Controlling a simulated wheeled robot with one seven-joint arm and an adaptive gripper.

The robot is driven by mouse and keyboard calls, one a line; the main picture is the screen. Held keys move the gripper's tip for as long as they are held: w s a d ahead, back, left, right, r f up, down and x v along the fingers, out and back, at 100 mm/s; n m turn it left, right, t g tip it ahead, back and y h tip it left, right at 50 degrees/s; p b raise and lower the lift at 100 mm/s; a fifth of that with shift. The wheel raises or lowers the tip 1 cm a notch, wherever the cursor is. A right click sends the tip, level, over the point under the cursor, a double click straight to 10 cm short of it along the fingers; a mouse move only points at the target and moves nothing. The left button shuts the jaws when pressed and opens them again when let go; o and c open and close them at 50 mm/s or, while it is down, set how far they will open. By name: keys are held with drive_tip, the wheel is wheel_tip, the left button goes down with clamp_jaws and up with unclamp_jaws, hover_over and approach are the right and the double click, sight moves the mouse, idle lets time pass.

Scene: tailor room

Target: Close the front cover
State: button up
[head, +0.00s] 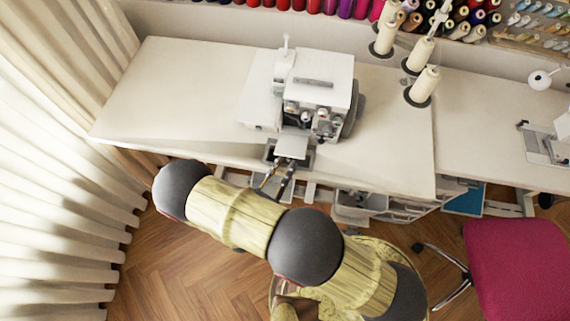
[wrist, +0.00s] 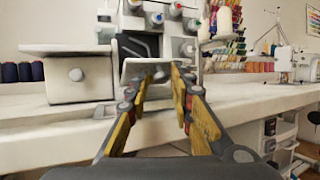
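A white serger sewing machine (head: 318,78) stands on the white table, near its front edge. Its front cover (head: 290,147) is folded open, a pale flap hanging out at the front. In the wrist view the cover (wrist: 143,68) is a white panel below a dark opening in the machine's front. My gripper (head: 277,177) is in front of the cover at the table's front edge. In the wrist view my gripper (wrist: 161,78) is open, its two fingers apart and near the cover's lower edge. I cannot tell whether they touch it, and nothing shows gripped.
The white table (head: 160,90) has free room left of the machine. Several cream thread cones (head: 425,82) stand at the back right. Another sewing machine (wrist: 295,65) is farther right. A pink chair (head: 515,265) is at the lower right, and a curtain (head: 60,170) hangs at the left.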

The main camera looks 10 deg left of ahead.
drive_tip(key=shift+c, duration=1.4)
clamp_jaws()
